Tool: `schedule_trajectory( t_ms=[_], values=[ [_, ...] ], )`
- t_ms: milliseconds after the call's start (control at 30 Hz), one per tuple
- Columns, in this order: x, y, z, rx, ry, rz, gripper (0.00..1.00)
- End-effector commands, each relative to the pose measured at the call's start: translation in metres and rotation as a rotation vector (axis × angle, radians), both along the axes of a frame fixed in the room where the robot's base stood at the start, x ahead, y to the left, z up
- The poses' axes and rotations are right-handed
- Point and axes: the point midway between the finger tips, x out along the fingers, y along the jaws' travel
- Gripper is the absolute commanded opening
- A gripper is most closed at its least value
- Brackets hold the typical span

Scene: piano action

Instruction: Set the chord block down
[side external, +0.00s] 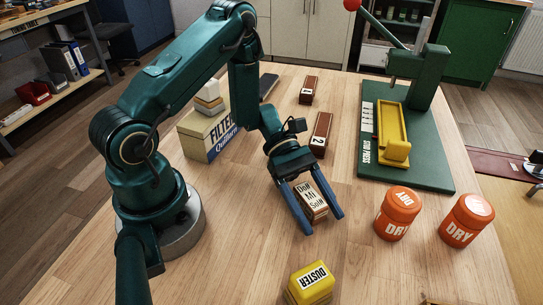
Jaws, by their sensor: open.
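The chord block (311,200) is a small pale wooden block with dark lettering reading "Doh Mi Soh" and a brown side. It lies near the middle of the wooden table in the side external view. My gripper (322,226) is open, with one blue finger on each side of the block. The fingers appear apart from the block, though the left gap is narrow. Whether the block touches the table is hard to tell from this angle.
Two orange DRY tubs (398,213) stand to the right. A yellow duster (311,282) lies in front. Brown blocks marked 1 (309,90) and 2 (321,135) lie behind. A green press (420,150) stands back right, and a FILTER box (205,134) back left.

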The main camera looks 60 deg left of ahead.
Motion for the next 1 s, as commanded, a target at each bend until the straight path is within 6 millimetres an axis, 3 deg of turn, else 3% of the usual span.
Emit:
schedule_trajectory(
  t_ms=[167, 300, 600, 1000],
  values=[
    [0.001, 0.008, 0.006, -0.002, -0.002, 0.005, 0.69],
    [0.001, 0.030, 0.014, 0.001, -0.004, 0.006, 0.69],
    [0.000, 0.028, 0.061, 0.002, -0.005, -0.001, 0.69],
    [-0.008, 0.024, 0.090, 0.052, -0.054, -0.066, 0.69]
  ],
)
